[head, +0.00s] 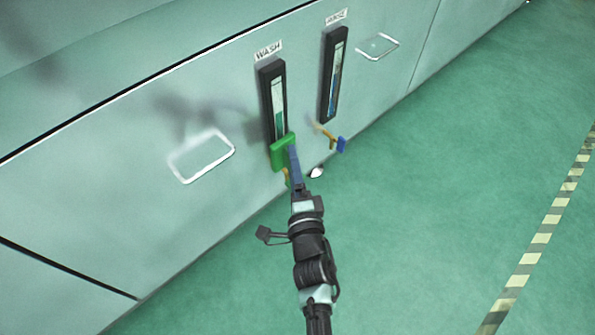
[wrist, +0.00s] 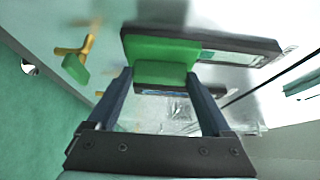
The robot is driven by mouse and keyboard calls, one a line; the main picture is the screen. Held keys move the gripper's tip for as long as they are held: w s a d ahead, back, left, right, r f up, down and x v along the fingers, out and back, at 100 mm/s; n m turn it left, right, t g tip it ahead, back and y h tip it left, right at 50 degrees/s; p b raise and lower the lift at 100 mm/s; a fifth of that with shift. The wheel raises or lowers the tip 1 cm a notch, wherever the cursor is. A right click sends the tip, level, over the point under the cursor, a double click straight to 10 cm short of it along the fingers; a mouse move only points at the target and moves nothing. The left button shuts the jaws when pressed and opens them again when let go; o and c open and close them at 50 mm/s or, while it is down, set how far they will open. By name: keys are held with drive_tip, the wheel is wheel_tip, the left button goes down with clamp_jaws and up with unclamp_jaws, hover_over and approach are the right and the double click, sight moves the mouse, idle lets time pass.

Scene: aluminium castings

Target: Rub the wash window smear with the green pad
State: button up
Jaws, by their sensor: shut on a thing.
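My gripper (head: 293,153) is shut on the green pad (head: 281,152), its blue fingers on either side of it in the wrist view (wrist: 163,82). The pad (wrist: 160,50) is at the lower end of the wash window (head: 279,95), a tall black-framed gauge under the WASH label. The pad covers that lower end; I cannot tell whether it presses on the glass. The upper part of the window stays uncovered, with a pale upper section and a green lower section. I cannot make out a separate smear; any part of it behind the pad is hidden.
The rinse window (head: 334,75) stands to the right. A yellow valve with a blue handle (head: 341,144) sticks out below it. A green-handled valve (wrist: 75,68) is close beside the pad in the wrist view. White recessed handles (head: 202,156) flank the windows. The green floor at right is clear.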

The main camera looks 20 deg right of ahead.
drive_tip(key=shift+w+a+b, duration=0.2)
drive_tip(key=shift+w+b, duration=0.15)
drive_tip(key=shift+w, duration=0.15)
drive_tip(key=shift+w+a+b, duration=0.15)
drive_tip(key=shift+w+b, duration=0.2)
drive_tip(key=shift+w, duration=0.15)
idle(0.5)
drive_tip(key=shift+d+r+p, duration=0.15)
drive_tip(key=shift+d+p, duration=0.05)
drive_tip(key=shift+p, duration=0.2)
drive_tip(key=shift+w+d+r+p, duration=0.15)
drive_tip(key=shift+w+d+p, duration=0.1)
drive_tip(key=shift+d+p, duration=0.5)
drive_tip(key=shift+w+d+f+p, duration=0.1)
drive_tip(key=shift+w+d+p, duration=0.1)
drive_tip(key=shift+d+p, duration=0.3)
drive_tip(key=shift+w+d+f+p, duration=0.1)
drive_tip(key=shift+w+d+p, duration=0.1)
drive_tip(key=shift+d+p, duration=0.2)
